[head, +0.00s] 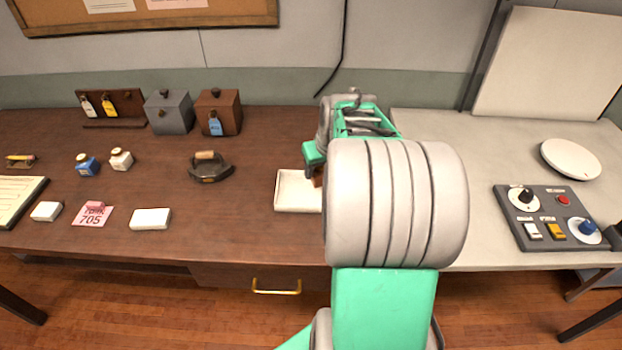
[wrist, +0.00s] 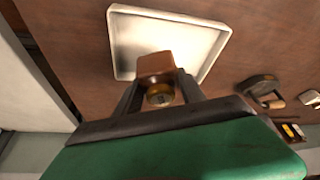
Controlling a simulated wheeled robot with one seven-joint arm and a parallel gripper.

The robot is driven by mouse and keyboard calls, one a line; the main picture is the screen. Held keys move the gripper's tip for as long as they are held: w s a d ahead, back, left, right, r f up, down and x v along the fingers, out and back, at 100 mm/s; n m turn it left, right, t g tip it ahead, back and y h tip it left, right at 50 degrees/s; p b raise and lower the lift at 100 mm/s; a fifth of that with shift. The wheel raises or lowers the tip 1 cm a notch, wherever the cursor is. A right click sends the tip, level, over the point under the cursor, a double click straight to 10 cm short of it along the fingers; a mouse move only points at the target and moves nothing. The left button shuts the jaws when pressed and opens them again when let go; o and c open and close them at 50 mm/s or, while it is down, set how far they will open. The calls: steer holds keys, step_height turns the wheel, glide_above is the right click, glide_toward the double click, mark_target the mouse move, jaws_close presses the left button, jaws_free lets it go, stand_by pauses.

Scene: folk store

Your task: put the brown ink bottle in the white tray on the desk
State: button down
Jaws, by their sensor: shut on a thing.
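The white tray (head: 296,192) lies on the wooden desk, partly hidden behind my arm in the head view. In the wrist view the tray (wrist: 125,35) shows its rim and bare floor. The brown ink bottle (wrist: 156,66) is between the fingers of my gripper (wrist: 158,90), which is shut on it. In the wrist view the bottle overlaps the tray's near part. In the head view a small piece of the brown bottle (head: 317,178) shows by the tray's right side. I cannot tell whether the bottle touches the tray floor.
A dark stamp or blotter (head: 210,170) stands left of the tray. A blue ink bottle (head: 87,164) and a white one (head: 121,159) are further left. Two boxes stand at the back. A control panel (head: 550,215) is at the right. Desk around the tray's left is clear.

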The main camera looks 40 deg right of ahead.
mark_target(315, 178)
steer(key=f, duration=0.2)
steer(key=w+f+p, duration=0.1)
steer(key=w+a+f, duration=0.1)
steer(key=f, duration=0.1)
steer(key=shift+w+a+f, duration=0.1)
steer(key=shift+w+f, duration=0.15)
steer(key=shift+f, duration=0.5)
steer(key=c, duration=0.7)
jaws_free()
steer(key=shift+r, duration=0.4)
steer(key=v, duration=0.4)
steer(key=b+v, duration=0.1)
steer(key=v, duration=0.6)
steer(key=shift+s+a+r, duration=0.2)
steer(key=shift+s+a, duration=0.05)
steer(key=shift+a, duration=0.2)
steer(key=s+a+n, duration=0.1)
steer(key=s+a, duration=0.2)
steer(key=a, duration=0.4)
steer(key=s+a+f+n, duration=0.1)
steer(key=s+a, duration=0.2)
steer(key=a, duration=0.4)
steer(key=s+a+n+y, duration=0.1)
steer(key=s+a, duration=0.2)
steer(key=a, duration=0.4)
steer(key=shift+s+a+f+g, duration=0.15)
steer(key=shift+s+a+g, duration=0.25)
